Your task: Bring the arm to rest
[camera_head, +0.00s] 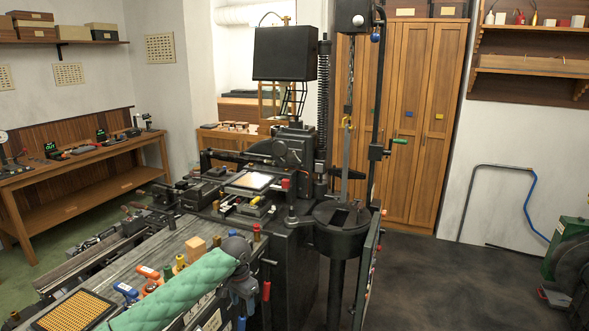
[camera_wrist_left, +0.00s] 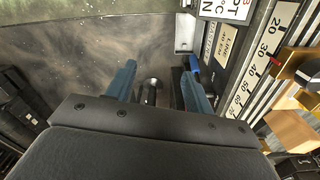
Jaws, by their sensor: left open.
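My left arm (camera_head: 180,292), in a green quilted sleeve, comes in from the bottom left over the front bench. Its dark left gripper (camera_head: 242,296) points down at the bench's right front edge. In the left wrist view the two blue fingers of the left gripper (camera_wrist_left: 158,88) stand apart. A small dark post with a round metal top (camera_wrist_left: 150,88) shows between them; I cannot tell how far below it is. No held thing shows. My right gripper is not in view.
The black type caster (camera_head: 290,150) stands just beyond the gripper, with a round pot (camera_head: 340,238) at its right. A wooden block (camera_head: 195,247), orange-handled tools and a yellow grid tray (camera_head: 72,312) lie on the bench. Dark floor (camera_head: 430,285) is clear to the right.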

